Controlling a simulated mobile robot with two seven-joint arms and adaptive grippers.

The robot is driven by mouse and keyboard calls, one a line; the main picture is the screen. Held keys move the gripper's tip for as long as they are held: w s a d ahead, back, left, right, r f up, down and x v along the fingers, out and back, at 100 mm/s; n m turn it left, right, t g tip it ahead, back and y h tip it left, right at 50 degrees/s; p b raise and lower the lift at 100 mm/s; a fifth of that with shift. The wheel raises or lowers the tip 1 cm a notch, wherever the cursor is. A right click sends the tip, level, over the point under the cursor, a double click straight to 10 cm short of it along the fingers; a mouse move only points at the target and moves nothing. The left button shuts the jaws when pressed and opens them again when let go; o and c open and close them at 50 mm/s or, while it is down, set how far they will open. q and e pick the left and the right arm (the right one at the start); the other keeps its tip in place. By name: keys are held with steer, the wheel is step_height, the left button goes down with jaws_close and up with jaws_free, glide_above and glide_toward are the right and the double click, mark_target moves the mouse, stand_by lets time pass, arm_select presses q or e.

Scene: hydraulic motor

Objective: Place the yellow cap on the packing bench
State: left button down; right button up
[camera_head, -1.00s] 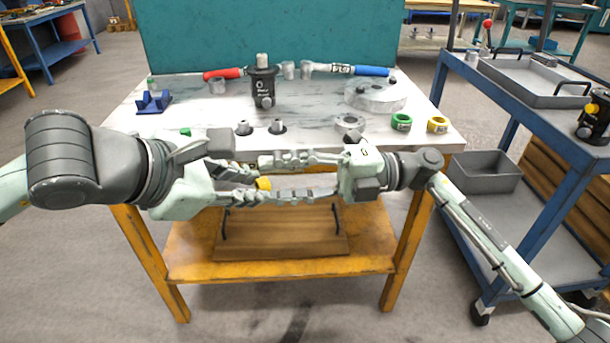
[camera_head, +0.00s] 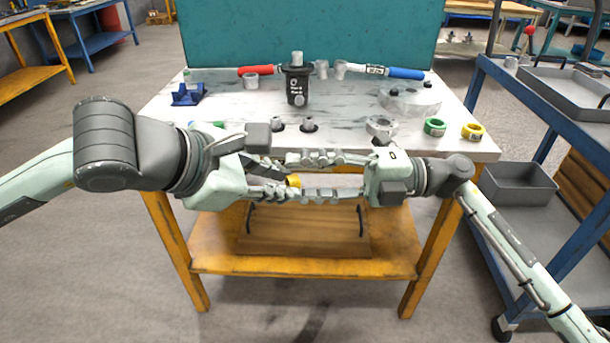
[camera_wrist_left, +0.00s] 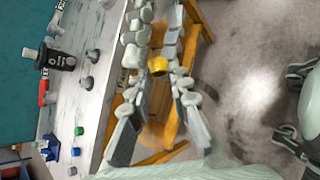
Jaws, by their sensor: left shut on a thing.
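Nothing in view is labelled as the packing bench.
A blue cart (camera_head: 535,113) with a grey bin (camera_head: 518,185) is at right. Floor is clear at left.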

steer(key=shift+d, duration=0.1)
arm_select(q)
steer(key=shift+f, duration=0.1)
arm_select(e)
steer(key=w+d+n+g+h, duration=0.1)
steer(key=w+d+n+h, duration=0.15)
steer(key=d+n, duration=0.55)
steer(key=w+d+n+g+h, duration=0.1)
steer(key=d+n+h, duration=0.2)
steer(key=d+n, duration=0.4)
arm_select(q)
steer(key=w+d+f+m+g+h, duration=0.2)
steer(key=d+f+m+g, duration=0.1)
steer(key=f+m, duration=0.1)
steer(key=shift+d+f+m+h, duration=0.3)
steer(key=shift+d+f, duration=0.1)
steer(key=shift+f, duration=0.2)
arm_select(e)
steer(key=x, duration=1.1)
steer(key=shift+a, duration=0.15)
steer(key=shift+r, duration=0.1)
steer(key=shift+c, duration=0.5)
